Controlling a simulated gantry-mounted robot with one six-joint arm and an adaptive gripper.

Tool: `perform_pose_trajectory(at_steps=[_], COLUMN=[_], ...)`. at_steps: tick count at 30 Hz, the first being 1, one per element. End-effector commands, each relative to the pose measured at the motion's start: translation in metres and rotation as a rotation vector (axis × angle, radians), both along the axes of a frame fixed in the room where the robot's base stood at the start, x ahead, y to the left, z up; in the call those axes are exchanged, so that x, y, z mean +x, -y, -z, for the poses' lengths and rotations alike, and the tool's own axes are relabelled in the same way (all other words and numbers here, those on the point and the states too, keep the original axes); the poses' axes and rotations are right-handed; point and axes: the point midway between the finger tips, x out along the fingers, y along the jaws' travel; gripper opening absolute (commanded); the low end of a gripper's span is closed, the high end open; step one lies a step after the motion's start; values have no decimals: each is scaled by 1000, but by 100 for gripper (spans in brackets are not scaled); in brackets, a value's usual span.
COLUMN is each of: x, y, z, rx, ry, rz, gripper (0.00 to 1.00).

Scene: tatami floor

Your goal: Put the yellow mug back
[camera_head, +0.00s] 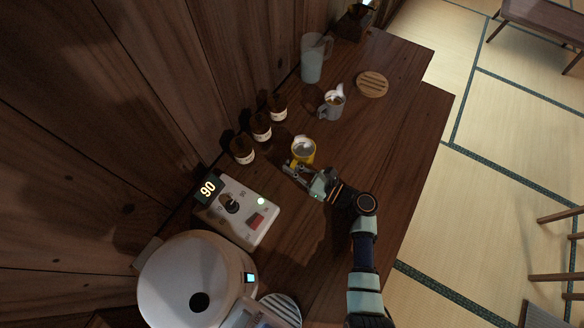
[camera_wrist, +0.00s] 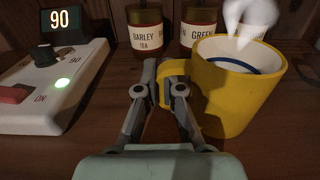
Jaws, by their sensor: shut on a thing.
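The yellow mug (camera_head: 303,151) stands upright on the wooden counter, in front of the row of tea jars. It fills the right side of the wrist view (camera_wrist: 232,95), with a dark blue ring and white steam inside its rim. My gripper (camera_head: 292,170) reaches it from the near side. In the wrist view my gripper's fingers (camera_wrist: 164,85) are closed on the mug's handle, on the mug's left side. Whether the mug's base touches the counter is hard to tell.
Several brown tea jars (camera_head: 262,130) line the wall. A control box (camera_head: 237,212) reading 90 is at left, with a white rounded appliance (camera_head: 190,280) nearer. A grey steaming mug (camera_head: 332,106), a round wooden coaster (camera_head: 372,84) and a clear pitcher (camera_head: 313,62) stand farther back. The counter's right side is clear.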

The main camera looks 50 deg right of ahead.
Motion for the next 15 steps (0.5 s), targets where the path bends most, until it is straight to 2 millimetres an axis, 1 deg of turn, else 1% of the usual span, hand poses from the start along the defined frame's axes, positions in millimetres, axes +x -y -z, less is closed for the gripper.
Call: perform_pose_trajectory(at_steps=[2, 3, 5, 6, 7, 8, 15], x=[0, 0, 0, 0, 0, 0, 0], y=[0, 0, 0, 0, 0, 0, 0], z=[3, 4, 3, 3, 3, 3, 2], rx=[0, 0, 0, 0, 0, 0, 0], ry=[0, 0, 0, 0, 0, 0, 0], rz=[0, 0, 0, 0, 0, 0, 0], gripper=[0, 7, 17, 24, 29, 31, 31])
